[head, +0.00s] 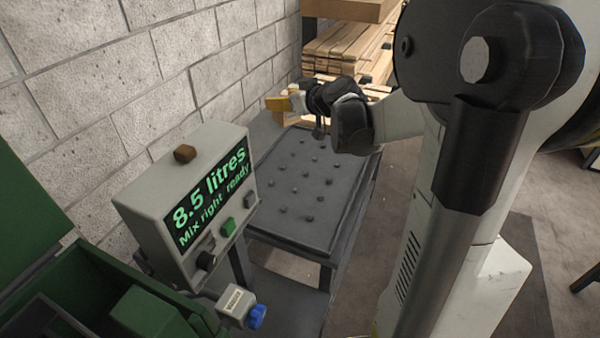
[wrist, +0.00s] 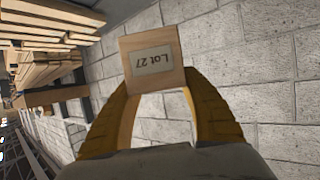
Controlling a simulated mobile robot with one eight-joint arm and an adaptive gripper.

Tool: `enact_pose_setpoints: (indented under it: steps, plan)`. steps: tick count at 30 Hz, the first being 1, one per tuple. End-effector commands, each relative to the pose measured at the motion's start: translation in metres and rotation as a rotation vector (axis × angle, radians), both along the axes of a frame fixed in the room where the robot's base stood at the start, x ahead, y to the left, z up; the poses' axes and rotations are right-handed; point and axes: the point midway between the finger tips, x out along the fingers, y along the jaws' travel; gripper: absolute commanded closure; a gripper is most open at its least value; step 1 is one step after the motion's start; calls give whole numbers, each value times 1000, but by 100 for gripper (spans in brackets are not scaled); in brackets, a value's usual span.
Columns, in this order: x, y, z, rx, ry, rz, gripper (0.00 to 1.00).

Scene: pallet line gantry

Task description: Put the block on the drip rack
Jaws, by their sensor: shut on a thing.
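A light wooden block (wrist: 150,45) with a label reading "Lot 27" is pinched between the yellow fingers of my gripper (wrist: 158,84) in the wrist view. In the head view my gripper (head: 284,103) is held out toward the wall, above the far end of the drip rack; the block cannot be told clearly from the fingers there. The drip rack (head: 300,222) is a dark grey stand with a raised rim and several short pegs on top. Its bed is empty, and part of its far end is hidden behind my gripper and wrist.
A grey console (head: 150,207) reading "8.5 litres, Mix right ready" stands at the rack's near left, with a small brown piece (head: 185,153) on top. A green bin (head: 75,285) is at lower left. Stacked timber (head: 345,45) stands behind. A block wall (head: 90,80) runs along the left.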

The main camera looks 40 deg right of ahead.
Motion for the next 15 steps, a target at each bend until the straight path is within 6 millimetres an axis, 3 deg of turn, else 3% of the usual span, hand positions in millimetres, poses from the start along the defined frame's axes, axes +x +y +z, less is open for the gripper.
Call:
enact_pose_setpoints:
  steps: [8, 12, 15]
  plan:
    - [-17, -93, -75, 1, -1, -113, 86]
    - [-37, -143, -120, 1, -1, -178, 86]
    - [-51, -170, -145, 1, -1, -213, 86]
